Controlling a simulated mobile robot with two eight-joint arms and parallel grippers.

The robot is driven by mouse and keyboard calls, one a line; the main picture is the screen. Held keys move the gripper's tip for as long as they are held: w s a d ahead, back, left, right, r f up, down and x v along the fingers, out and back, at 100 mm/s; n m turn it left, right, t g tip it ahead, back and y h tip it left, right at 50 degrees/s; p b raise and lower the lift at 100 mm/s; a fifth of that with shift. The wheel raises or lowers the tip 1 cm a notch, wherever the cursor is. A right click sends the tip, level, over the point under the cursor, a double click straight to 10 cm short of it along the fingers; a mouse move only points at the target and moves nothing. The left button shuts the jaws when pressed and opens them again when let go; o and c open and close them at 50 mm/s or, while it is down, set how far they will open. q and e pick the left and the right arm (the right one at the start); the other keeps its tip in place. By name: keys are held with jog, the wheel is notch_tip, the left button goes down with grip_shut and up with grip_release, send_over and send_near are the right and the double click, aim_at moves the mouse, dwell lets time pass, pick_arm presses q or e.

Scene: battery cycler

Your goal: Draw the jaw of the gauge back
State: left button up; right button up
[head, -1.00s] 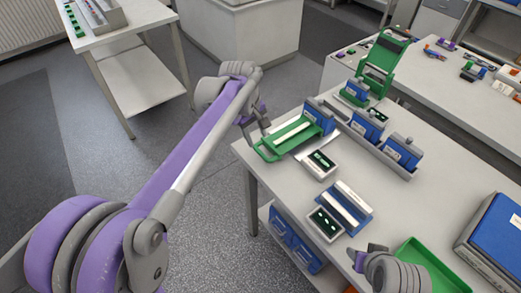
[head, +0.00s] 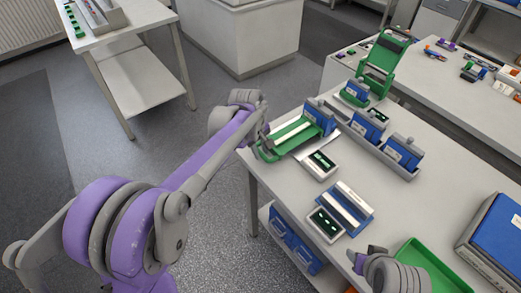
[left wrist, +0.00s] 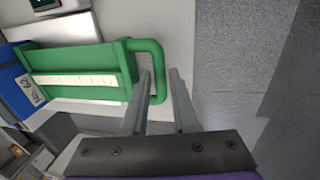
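The gauge has a blue block (head: 321,115) and a green jaw (head: 287,139) with a pale strip, at the left edge of the table. In the left wrist view the green jaw (left wrist: 75,62) ends in a green loop handle (left wrist: 158,60). My left gripper (head: 264,143) is at that handle. In the left wrist view its two fingers (left wrist: 160,97) are apart, with the handle's outer bar between them; a gap shows, and I cannot tell contact. My right gripper (head: 360,262) is at the table's front, its fingertips mostly hidden.
Small display boxes (head: 320,164) stand in front of the gauge. A grey rack (head: 380,148) with blue units is right of it. A green stand (head: 383,58) is at the back, a green tray (head: 425,268) at the front. Floor is open to the left.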

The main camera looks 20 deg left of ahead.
pick_arm(q)
grip_shut()
dwell(1.1)
